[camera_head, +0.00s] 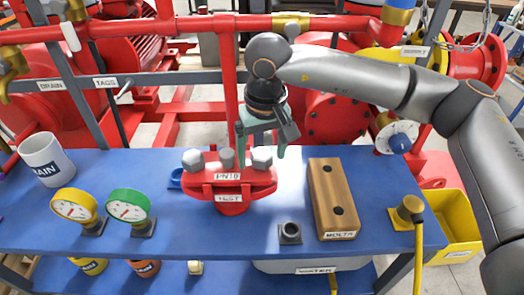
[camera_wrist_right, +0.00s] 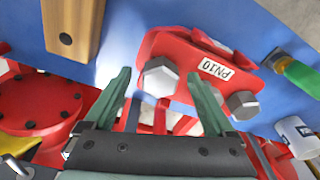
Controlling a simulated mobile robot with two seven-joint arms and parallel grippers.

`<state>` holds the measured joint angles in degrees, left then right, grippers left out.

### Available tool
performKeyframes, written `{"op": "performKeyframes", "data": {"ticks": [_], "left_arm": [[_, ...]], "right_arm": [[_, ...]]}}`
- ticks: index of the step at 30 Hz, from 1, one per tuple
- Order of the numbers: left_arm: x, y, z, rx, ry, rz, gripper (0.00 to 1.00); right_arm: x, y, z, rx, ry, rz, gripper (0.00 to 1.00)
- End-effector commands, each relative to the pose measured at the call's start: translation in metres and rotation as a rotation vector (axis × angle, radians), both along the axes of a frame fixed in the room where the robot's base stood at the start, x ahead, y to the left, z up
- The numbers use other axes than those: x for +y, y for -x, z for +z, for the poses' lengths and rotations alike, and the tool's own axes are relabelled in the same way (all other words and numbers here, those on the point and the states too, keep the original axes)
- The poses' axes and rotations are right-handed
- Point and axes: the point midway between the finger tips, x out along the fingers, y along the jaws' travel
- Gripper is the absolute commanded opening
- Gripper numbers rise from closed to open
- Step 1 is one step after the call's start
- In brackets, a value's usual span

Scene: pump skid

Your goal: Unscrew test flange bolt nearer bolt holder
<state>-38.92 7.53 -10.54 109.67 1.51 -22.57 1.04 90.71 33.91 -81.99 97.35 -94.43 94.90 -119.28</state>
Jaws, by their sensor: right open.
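The red test flange (camera_head: 232,184), labelled PN10 and TEST, stands on the blue bench with silver hex bolts in its top. The bolt nearer the wooden bolt holder (camera_head: 320,185) is the right one (camera_head: 262,160); it shows large in the wrist view (camera_wrist_right: 160,78). My right gripper (camera_head: 262,151) is open and points down over that bolt. In the wrist view its green fingers (camera_wrist_right: 159,74) appear on either side of the bolt head; I cannot tell whether they touch it. The bolt holder has two dark holes. My left gripper is not in view.
The blue bench (camera_head: 150,240) also carries a yellow gauge (camera_head: 73,205), a green gauge (camera_head: 127,207), a white mug (camera_head: 45,158) and a small dark socket (camera_head: 290,232). A red pipe (camera_head: 229,90) rises behind the flange. A yellow bin (camera_head: 455,225) stands at the right.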

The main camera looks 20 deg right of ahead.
Motion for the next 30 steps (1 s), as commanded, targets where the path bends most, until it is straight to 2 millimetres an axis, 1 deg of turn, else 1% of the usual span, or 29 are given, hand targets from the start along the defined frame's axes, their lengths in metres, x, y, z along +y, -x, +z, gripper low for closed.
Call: {"op": "performKeyframes", "data": {"ticks": [7,11,12,18,21,25,30], "left_arm": [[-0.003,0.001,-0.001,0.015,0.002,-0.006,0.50],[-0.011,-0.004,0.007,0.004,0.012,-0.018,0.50],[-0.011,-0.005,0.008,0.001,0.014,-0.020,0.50],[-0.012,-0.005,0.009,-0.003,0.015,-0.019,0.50],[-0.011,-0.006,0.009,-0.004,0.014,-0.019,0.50],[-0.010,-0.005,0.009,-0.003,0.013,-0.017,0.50],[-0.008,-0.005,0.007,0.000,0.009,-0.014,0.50]], "right_arm": [[0.000,0.000,0.000,0.000,0.000,0.000,0.89],[0.001,0.002,0.026,-0.005,-0.001,0.000,0.89],[0.001,0.003,0.036,-0.006,-0.001,0.000,0.89],[0.000,0.009,0.081,-0.005,-0.001,-0.001,0.89],[0.000,0.012,0.100,-0.004,-0.001,0.000,0.89],[0.000,0.014,0.116,-0.002,-0.001,0.001,0.89],[-0.001,0.015,0.124,0.000,0.000,0.000,0.89]]}}
